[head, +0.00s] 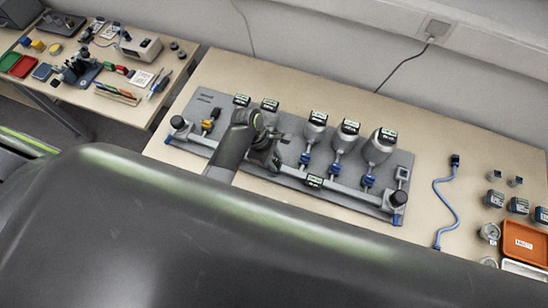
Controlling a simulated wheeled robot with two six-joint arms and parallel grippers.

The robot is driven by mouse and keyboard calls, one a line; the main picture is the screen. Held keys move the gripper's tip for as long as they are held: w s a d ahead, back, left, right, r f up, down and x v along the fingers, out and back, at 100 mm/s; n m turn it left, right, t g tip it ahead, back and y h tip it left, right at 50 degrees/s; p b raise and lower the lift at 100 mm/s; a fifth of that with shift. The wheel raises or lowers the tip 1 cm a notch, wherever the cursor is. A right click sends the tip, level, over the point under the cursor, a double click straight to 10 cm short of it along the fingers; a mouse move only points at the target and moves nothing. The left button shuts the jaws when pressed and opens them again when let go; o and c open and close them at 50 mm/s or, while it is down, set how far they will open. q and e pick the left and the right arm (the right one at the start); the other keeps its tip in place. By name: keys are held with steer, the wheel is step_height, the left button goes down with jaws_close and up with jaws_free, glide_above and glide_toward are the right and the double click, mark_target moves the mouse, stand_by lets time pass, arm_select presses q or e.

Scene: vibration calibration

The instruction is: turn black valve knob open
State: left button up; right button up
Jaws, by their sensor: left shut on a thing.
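The grey valve panel (210,100) lies on the wooden table with a pale pipe along its front edge. My left gripper (265,158) is over the left-middle part of the panel, low by the pipe. It is shut on a small dark part, which I take as the black valve knob; the fingers mostly hide it, and its turn angle cannot be read. Other black round caps stand at the pipe's left end (178,122) and right end (398,197). My right gripper is not in view.
A blue cable (447,205) and orange tray (525,243) lie at right. My arm covers the foreground.

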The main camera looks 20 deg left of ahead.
arm_select(q)
steer(key=m+p, duration=0.1)
steer(key=m+g+p, duration=0.1)
steer(key=m, duration=0.1)
steer(key=shift+w+r+p, duration=0.1)
steer(key=shift+r+p, duration=0.15)
steer(key=shift+p, duration=0.15)
steer(key=m+g+p, duration=0.1)
steer(key=m, duration=0.1)
steer(key=m+y, duration=0.1)
steer(key=m, duration=0.2)
steer(key=shift+w+d+f+g+p, duration=0.1)
steer(key=shift+g+p, duration=0.3)
steer(key=m+y, duration=0.1)
steer(key=m, duration=0.3)
steer(key=shift+w+d+m+g+y+p, duration=0.1)
steer(key=shift+m+g+y+p, duration=0.2)
steer(key=shift+g+y+p, duration=0.1)
steer(key=m+y, duration=0.1)
steer(key=m, duration=0.3)
steer(key=shift+d+f+m+y+p, duration=0.1)
steer(key=shift+d+m+y+p, duration=0.05)
steer(key=shift+m+y+p, duration=0.2)
steer(key=shift+m, duration=0.25)
steer(key=o, duration=1)
steer(key=shift+g, duration=0.3)
steer(key=shift+c, duration=0.2)
